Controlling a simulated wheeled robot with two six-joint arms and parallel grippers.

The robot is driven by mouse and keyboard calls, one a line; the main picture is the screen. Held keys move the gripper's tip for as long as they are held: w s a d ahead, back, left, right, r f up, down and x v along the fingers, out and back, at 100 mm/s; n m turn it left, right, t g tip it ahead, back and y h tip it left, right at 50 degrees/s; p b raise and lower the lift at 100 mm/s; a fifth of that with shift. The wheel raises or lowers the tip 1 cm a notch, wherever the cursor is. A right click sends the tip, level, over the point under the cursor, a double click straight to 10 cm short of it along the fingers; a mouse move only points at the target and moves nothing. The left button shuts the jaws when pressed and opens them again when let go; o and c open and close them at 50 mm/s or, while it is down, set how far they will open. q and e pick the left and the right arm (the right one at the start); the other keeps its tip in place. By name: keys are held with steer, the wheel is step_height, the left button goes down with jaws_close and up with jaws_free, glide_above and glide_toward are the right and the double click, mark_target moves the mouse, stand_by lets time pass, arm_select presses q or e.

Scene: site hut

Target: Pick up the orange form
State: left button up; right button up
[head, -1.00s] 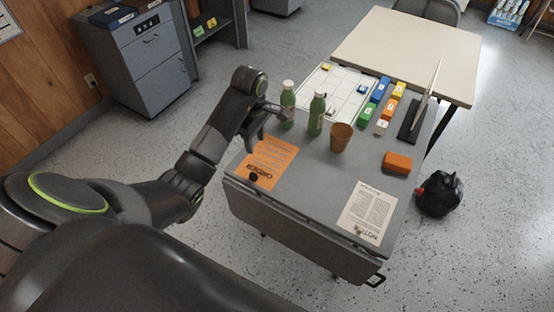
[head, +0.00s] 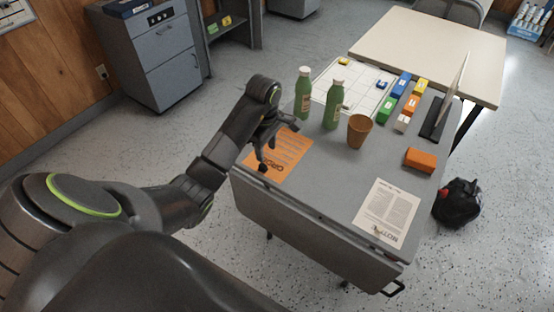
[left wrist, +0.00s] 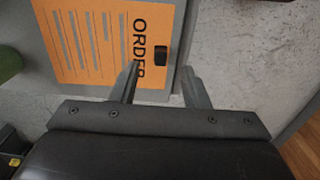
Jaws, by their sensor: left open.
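The orange form (head: 292,149), headed "ORDER", lies flat on the near left corner of the grey cart top. It also shows in the left wrist view (left wrist: 95,40). A small black object (left wrist: 161,55) rests on it beside the heading. My left gripper (head: 264,158) is open and empty above the form's left part, partly hiding it in the head view. In the left wrist view its two fingers (left wrist: 160,80) are spread on either side of the form's edge, near the black object. I cannot tell how high they are. My right gripper is not in view.
Two green bottles (head: 333,106) and a brown cup (head: 360,131) stand behind the form. A white notice (head: 387,213) and an orange block (head: 420,159) lie to the right. Several coloured blocks (head: 401,85) line the back. The cart's front middle is bare.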

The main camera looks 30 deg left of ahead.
mark_target(264, 166)
arm_select(q)
step_height(264, 166, down, 3)
steer(key=shift+r+b, duration=0.1)
steer(key=shift+b, duration=0.85)
steer(key=f, duration=0.3)
steer(key=f+p, duration=0.1)
steer(key=shift+s+a+f, duration=0.15)
steer(key=shift+a, duration=0.25)
steer(key=shift+f, duration=0.4)
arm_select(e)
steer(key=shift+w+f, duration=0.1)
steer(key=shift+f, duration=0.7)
arm_select(q)
jaws_close()
